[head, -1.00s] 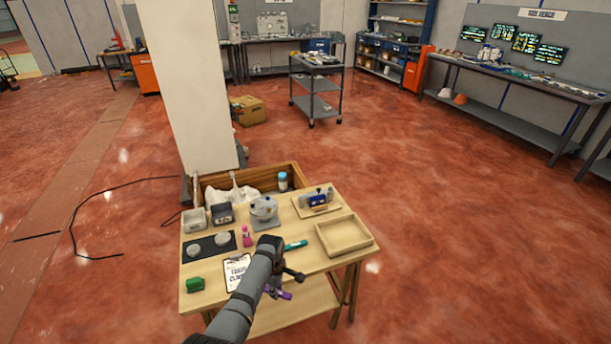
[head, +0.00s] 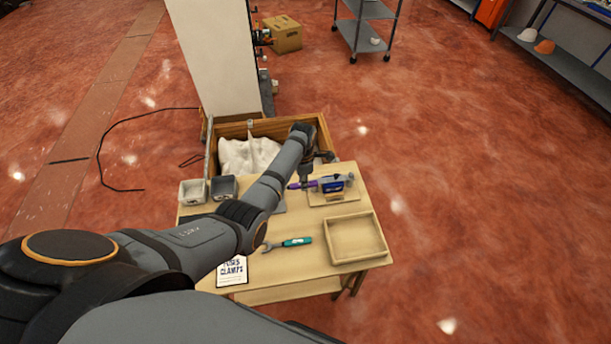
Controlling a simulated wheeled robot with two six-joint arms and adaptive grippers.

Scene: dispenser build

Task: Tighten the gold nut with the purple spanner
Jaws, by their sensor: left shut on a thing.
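My left gripper (head: 307,178) is shut on the purple spanner (head: 296,185) at the back right of the wooden table. The spanner lies roughly level and points right. Its right end is close to a blue and grey device (head: 333,186) on a wooden board (head: 346,196); I cannot tell whether they touch. The gold nut is too small or hidden to make out. My right gripper is not in view.
A teal-handled spanner (head: 296,242) and an empty wooden tray (head: 331,246) lie on the table (head: 376,263). A white sheet (head: 231,272) is at the front. Grey bins (head: 193,192) stand at the back left, a wooden crate (head: 234,130) behind.

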